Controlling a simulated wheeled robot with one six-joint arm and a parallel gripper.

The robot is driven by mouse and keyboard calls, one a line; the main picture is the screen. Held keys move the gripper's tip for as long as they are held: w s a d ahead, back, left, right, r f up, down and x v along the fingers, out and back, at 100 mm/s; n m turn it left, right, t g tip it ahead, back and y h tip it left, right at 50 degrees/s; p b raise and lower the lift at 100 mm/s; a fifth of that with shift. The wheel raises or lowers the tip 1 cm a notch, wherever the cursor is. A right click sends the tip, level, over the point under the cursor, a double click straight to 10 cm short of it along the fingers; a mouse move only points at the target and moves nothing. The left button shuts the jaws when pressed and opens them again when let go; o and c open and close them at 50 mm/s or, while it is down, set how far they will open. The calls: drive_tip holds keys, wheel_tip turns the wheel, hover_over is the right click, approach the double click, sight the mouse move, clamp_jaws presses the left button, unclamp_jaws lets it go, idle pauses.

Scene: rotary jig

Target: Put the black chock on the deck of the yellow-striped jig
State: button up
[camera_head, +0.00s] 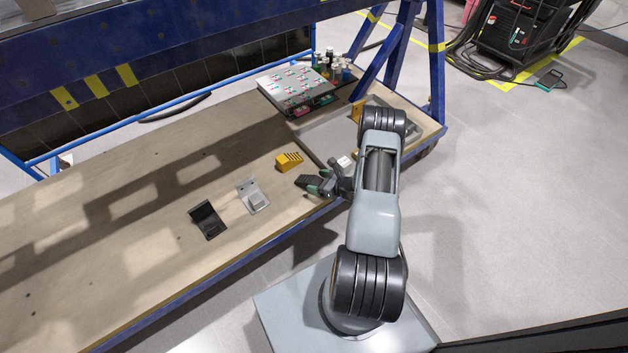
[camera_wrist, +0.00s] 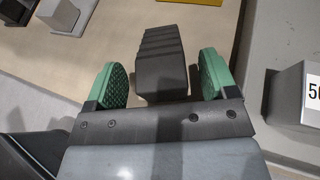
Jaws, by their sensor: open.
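The black chock (camera_head: 309,181), a dark block with a stepped top, lies on the wooden bench top near its front edge. It also shows in the wrist view (camera_wrist: 162,62), between my finger pads. My gripper (camera_wrist: 160,82) is open, with one green pad on each side of the chock and a gap visible at both sides. In the head view my gripper (camera_head: 319,183) is low at the right end of the chock. A grey plate (camera_head: 318,137) lies beyond, partly hidden by my arm. I cannot make out a yellow-striped jig for certain.
A labelled block (camera_wrist: 299,94) sits on the grey plate at right. A sloped panel (camera_head: 293,88) and several bottles (camera_head: 335,69) stand behind.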

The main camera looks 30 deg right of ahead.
drive_tip(key=p+v, duration=0.2)
drive_tip(key=v, duration=0.7)
drive_tip(key=a+r+n+g+y, duration=0.2)
drive_tip(key=a+r+n+g, duration=0.3)
drive_tip(key=a+r+n, duration=0.4)
drive_tip(key=a+r+n+g+y, duration=0.1)
drive_tip(key=a+r+n+g, duration=0.4)
drive_tip(key=r, duration=0.5)
drive_tip(key=s+a+r+n+h, duration=0.2)
drive_tip(key=s+r+n+h, duration=0.2)
drive_tip(key=r+n, duration=0.3)
drive_tip(key=s+a+r+n+t+h, duration=0.1)
drive_tip(key=s+a+r+n+h, duration=0.2)
drive_tip(key=n, duration=0.6)
drive_tip(key=s+r+h, duration=0.2)
drive_tip(key=s+r, duration=0.1)
drive_tip(key=r, duration=0.1)
drive_tip(key=shift+s+a+r, duration=0.3)
drive_tip(key=shift+s, duration=0.1)
drive_tip(key=shift+r, duration=0.1)
